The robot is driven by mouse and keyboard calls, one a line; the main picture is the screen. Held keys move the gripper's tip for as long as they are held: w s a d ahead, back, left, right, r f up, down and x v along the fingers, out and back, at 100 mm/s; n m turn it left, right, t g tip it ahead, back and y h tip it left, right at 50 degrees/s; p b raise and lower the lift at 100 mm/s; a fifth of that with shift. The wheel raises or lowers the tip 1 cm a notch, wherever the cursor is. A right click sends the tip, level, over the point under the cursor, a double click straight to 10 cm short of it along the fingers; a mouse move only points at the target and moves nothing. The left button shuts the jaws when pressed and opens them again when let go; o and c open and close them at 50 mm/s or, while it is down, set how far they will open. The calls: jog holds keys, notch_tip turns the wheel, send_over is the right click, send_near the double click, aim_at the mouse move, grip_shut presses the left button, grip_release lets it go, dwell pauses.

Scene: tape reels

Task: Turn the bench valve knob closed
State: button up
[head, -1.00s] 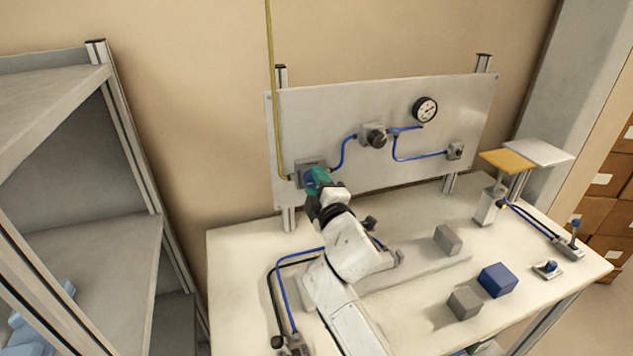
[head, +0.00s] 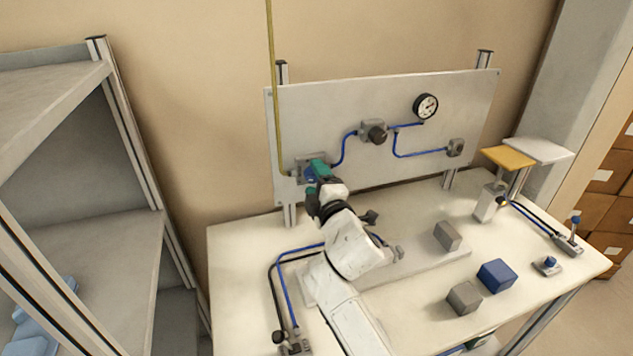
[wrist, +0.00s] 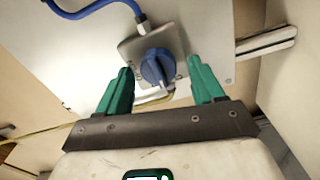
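The valve knob is a blue round knob with a raised grip bar, on a grey plate at the left of the upright panel. It shows in the head view (head: 310,174) and larger in the wrist view (wrist: 155,68). My gripper (wrist: 160,70) is open, with one green finger to each side of the knob. In the wrist view there is a gap between each finger and the knob, and nothing is held. In the head view my gripper (head: 314,179) is at the knob, and my arm hides part of the plate.
A grey panel (head: 320,110) carries a gauge (head: 426,106), a dark knob (head: 377,133) and blue hoses. A yellow hose (head: 272,90) runs down to the valve. On the bench stand a blue block (head: 496,277) and grey blocks (head: 463,298). A shelf (head: 95,270) stands left.

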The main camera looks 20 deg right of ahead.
jog(key=s, duration=1)
jog(key=shift+s, duration=0.4)
